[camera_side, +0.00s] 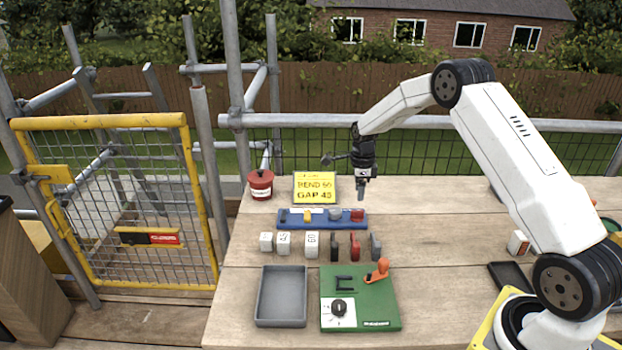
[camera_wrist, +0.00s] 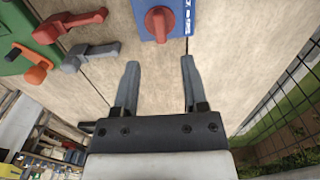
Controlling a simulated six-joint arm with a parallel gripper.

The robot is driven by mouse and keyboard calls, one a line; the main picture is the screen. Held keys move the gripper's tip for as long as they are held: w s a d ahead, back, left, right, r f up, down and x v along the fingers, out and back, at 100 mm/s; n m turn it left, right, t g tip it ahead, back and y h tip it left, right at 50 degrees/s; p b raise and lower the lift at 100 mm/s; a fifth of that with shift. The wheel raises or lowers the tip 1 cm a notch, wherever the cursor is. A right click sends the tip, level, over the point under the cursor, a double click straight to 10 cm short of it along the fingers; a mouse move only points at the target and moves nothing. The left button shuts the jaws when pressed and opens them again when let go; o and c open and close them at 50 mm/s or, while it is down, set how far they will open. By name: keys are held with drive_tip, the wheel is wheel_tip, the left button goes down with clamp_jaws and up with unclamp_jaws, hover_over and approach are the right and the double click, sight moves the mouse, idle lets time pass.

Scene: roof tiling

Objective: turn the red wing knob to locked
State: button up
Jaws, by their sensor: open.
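My gripper (camera_side: 361,194) hangs above the table, just behind the right end of a blue strip (camera_side: 322,225). In the wrist view, my gripper (camera_wrist: 160,64) is open with nothing between its fingers. A red knob (camera_side: 357,215) sits at the strip's right end. In the wrist view, the red knob (camera_wrist: 159,24) shows a round base and a raised wing, just beyond the fingertips and apart from them. White marks beside it are too small to read. A separate red lever-shaped piece (camera_side: 355,247) lies in front of the strip; it also shows in the wrist view (camera_wrist: 70,26).
A green panel (camera_side: 380,313) with an orange lever (camera_side: 378,271) and a black dial (camera_side: 338,308) stands in front, beside an empty grey tray (camera_side: 281,297). White blocks (camera_side: 283,243) and a grey lever piece (camera_side: 376,246) lie between. A yellow sign (camera_side: 315,186) and red pot (camera_side: 261,184) stand behind.

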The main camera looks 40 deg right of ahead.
sight(358, 211)
drive_tip(key=shift+f, duration=3.75)
clamp_jaws()
